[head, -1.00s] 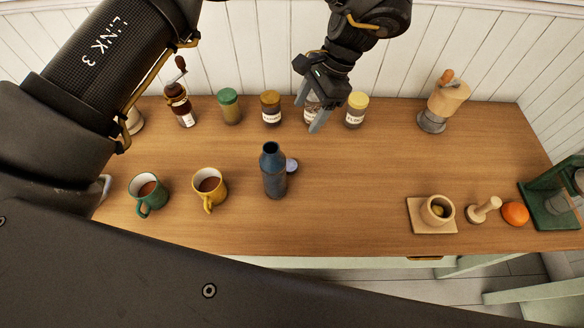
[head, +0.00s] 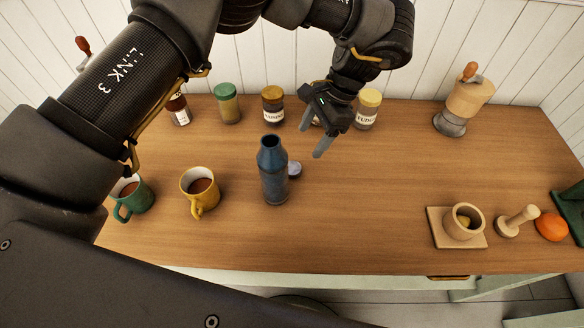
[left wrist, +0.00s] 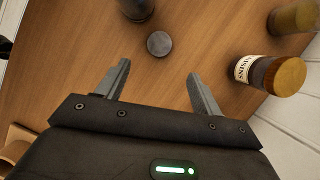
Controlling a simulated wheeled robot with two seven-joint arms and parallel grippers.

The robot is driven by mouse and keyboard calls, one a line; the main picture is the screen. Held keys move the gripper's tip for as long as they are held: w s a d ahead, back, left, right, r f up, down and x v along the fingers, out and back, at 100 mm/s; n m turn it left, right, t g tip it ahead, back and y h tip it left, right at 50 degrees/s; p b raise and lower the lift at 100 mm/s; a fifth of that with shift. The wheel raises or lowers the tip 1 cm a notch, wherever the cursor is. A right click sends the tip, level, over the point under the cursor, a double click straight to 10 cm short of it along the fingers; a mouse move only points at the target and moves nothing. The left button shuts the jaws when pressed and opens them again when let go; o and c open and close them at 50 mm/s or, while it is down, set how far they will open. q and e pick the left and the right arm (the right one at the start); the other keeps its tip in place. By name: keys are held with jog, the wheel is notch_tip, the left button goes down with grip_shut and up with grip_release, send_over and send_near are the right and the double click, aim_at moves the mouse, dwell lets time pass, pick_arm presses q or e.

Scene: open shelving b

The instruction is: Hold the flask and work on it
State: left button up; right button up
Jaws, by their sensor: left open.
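A dark blue flask (head: 273,172) stands upright and uncapped on the wooden counter, near the middle of the head view. A small round grey lid (head: 295,169) lies just right of it; the lid also shows in the left wrist view (left wrist: 159,43). The flask's lower part (left wrist: 137,8) is at the top edge of the left wrist view, mostly cut off. My left gripper (head: 311,142) is open and empty, above the counter to the upper right of the flask and apart from it. Its two fingers (left wrist: 155,85) point toward the lid. My right gripper is not seen.
Several lidded jars (head: 228,103) stand along the back wall, one partly hidden behind my gripper. Two filled mugs, green (head: 133,196) and yellow (head: 201,188), stand left. A grinder (head: 463,100), mortar (head: 464,220), pestle (head: 517,222) and orange (head: 551,227) are right. The counter's centre right is clear.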

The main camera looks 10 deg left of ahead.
aim_at(293, 168)
pick_arm(q)
jog(key=x, duration=0.4)
jog(key=shift+a+f, duration=0.15)
jog(key=shift+f, duration=0.1)
jog(key=shift+s+a+f, duration=0.1)
jog(key=shift+s+f, duration=0.1)
jog(key=shift+f, duration=0.05)
jog(key=p+x, duration=0.1)
jog(key=x, duration=0.2)
jog(key=shift+s+a+f, duration=0.15)
jog(key=shift+s+f, duration=0.1)
jog(key=shift+a+f, duration=0.1)
jog(key=shift+f, duration=0.4)
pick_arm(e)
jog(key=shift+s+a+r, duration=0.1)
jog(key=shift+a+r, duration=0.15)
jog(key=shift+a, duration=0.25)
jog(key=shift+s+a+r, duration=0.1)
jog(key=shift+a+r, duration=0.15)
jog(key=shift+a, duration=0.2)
pick_arm(q)
jog(key=shift+c, duration=0.2)
